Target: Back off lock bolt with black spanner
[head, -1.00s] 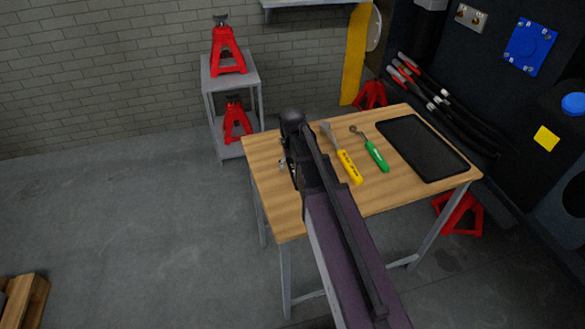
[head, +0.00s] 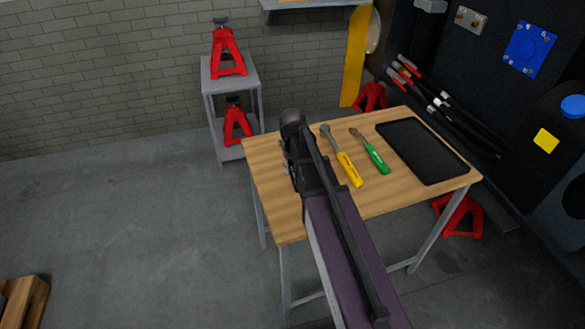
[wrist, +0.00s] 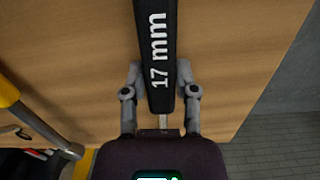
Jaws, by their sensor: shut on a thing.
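The black spanner shows in the wrist view as a black handle (wrist: 160,40) marked "17 mm" in white. My gripper (wrist: 159,80) is shut on this handle, with one grey finger on each side. The spanner is over or on the wooden table top; I cannot tell whether it touches it. Its far end runs out of the top of the wrist view. In the head view my own arm hides the spanner and most of the gripper, at the left part of the table. I cannot make out the lock bolt in either view.
The wooden table (head: 272,205) also holds a yellow-handled tool (head: 350,168), a green-handled tool (head: 375,158) and a black tray (head: 423,150). The dark chassis with a blue plate (head: 530,48) and cables (head: 455,115) stands to the right. A grey stand (head: 240,80) with red jack stands is behind.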

